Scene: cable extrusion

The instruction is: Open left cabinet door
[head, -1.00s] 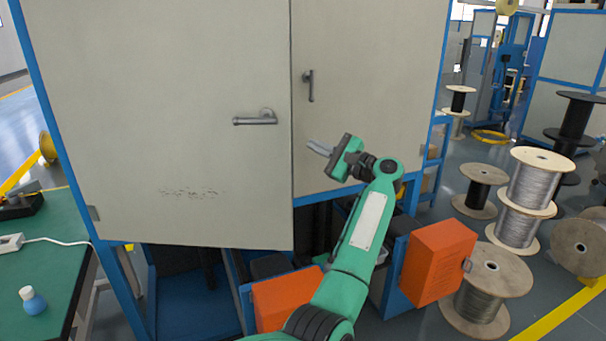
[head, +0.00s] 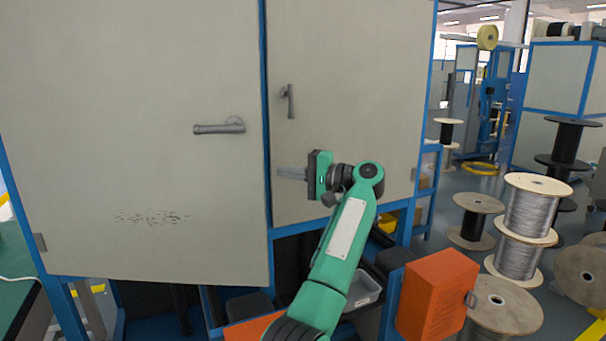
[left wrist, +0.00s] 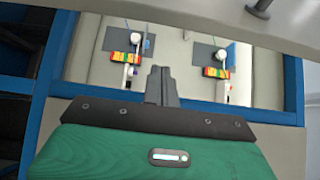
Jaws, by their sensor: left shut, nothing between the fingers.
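The left cabinet door (head: 130,80) is a large pale panel standing ajar. Its free right edge is swung out in front of the blue frame post. Its lever handle (head: 220,127) is horizontal. The right cabinet door (head: 365,90) looks closed, with its handle (head: 290,101) hanging vertical. My left gripper (head: 282,172) is shut and empty, fingers pointing left beside the left door's free edge, below both handles. I cannot tell whether they touch the door. In the left wrist view, the shut fingers (left wrist: 161,84) point towards an opening with small coloured parts on panels (left wrist: 128,57).
An orange box (head: 438,295) stands low at the right, near my left arm. Cable spools (head: 530,215) are stacked on the floor further right. A green table (head: 15,285) is at the left edge. A grey bin (head: 362,290) sits below the cabinet.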

